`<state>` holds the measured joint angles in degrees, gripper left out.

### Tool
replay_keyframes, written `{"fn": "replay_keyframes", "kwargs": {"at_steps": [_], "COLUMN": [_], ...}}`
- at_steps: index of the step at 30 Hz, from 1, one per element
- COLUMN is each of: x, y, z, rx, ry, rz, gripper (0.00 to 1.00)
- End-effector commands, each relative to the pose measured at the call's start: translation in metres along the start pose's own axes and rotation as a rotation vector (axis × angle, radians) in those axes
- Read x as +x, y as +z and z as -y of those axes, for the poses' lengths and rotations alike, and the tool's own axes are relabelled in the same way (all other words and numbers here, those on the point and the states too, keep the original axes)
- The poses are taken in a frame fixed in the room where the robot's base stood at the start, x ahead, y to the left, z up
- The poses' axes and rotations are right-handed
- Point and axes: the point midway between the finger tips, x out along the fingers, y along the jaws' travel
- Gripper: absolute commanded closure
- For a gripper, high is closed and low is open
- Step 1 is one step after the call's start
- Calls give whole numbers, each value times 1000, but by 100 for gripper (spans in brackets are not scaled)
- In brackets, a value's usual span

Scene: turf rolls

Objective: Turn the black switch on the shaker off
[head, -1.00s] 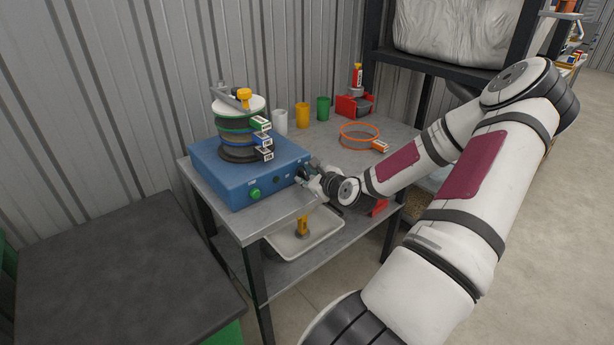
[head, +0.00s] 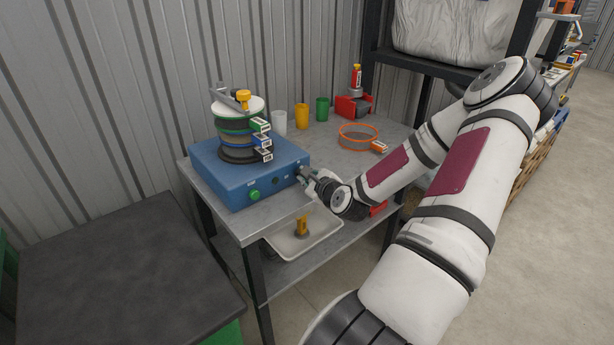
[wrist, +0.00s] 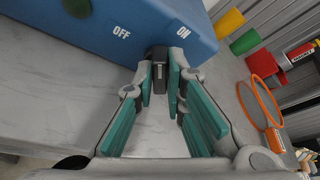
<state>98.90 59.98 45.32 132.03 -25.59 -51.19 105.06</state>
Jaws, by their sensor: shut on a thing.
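The shaker (head: 215,175) is a blue box on the metal bench, with a stack of sieves on top. Its black switch (wrist: 158,52) shows in the wrist view, between white OFF and ON labels on the blue face. My gripper (wrist: 159,74) is shut on the black switch, with a teal-padded finger on each side. In the head view my gripper (head: 304,174) is at the right end of the shaker's front. The fingers partly hide the switch, and I cannot tell which label it points to.
A green button (head: 254,195) is on the shaker's front. An orange ring (head: 358,137) lies right of the shaker, and white, yellow and green cups stand behind. A white tray (head: 322,238) is on the shelf below. A dark table (head: 110,270) stands at the left.

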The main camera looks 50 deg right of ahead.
Motion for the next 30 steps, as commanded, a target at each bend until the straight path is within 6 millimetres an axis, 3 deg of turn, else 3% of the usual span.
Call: {"fn": "replay_keyframes", "kwargs": {"at_steps": [18,30], "x": [4,4], "y": [0,-1], "z": [-8,-10], "rx": [-533,-794], "ry": [-219,-328], "rz": [5,7], "gripper": [100,100]}}
